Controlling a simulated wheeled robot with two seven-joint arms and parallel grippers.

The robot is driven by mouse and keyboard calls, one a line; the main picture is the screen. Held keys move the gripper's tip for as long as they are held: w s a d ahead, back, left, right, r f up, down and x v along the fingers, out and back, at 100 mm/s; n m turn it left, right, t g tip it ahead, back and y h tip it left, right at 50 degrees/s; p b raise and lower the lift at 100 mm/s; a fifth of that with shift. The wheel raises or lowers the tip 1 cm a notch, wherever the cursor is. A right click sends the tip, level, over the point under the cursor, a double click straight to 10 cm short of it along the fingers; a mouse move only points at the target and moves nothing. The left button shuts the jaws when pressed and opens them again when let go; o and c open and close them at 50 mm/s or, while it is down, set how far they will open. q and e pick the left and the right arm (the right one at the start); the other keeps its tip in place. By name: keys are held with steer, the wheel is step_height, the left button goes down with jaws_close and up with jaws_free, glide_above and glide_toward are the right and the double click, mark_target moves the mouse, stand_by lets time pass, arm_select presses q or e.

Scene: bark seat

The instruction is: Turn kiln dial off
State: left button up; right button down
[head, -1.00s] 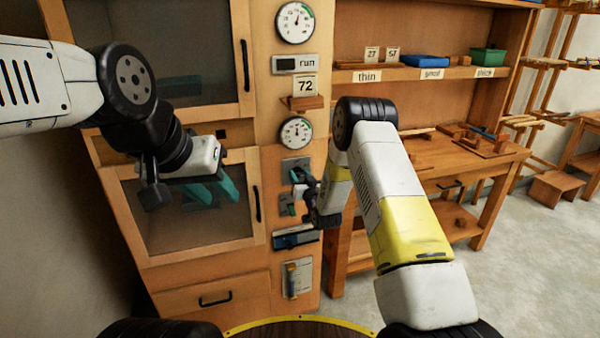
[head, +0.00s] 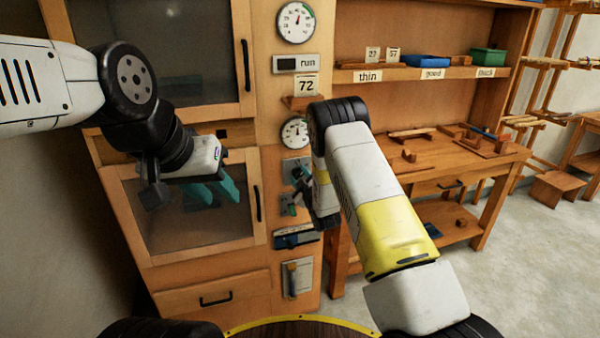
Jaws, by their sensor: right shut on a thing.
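The kiln cabinet's narrow control column (head: 268,150) carries gauges, a "run" display (head: 296,63) and grey metal plates below the lower gauge. My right gripper (head: 290,203) is at these plates, shut on what appears to be the kiln dial. The dial is mostly hidden by the gripper and wrist, so its pointer cannot be read. My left gripper (head: 224,190) hangs before the lower glass door (head: 190,225), its teal fingers apart with nothing between them.
A "72" card (head: 306,85) stands on a small ledge beside my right forearm. A slotted box (head: 296,237) and a lever plate (head: 297,278) sit below the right gripper. A workbench (head: 440,165) with wood pieces stands to the right.

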steer(key=n, duration=0.4)
steer(key=shift+a+f+n, duration=0.1)
steer(key=shift+n, duration=2.1)
steer(key=shift+f, duration=0.1)
steer(key=c, duration=0.8)
jaws_free()
steer(key=shift+c, duration=0.2)
steer(key=v, duration=0.8)
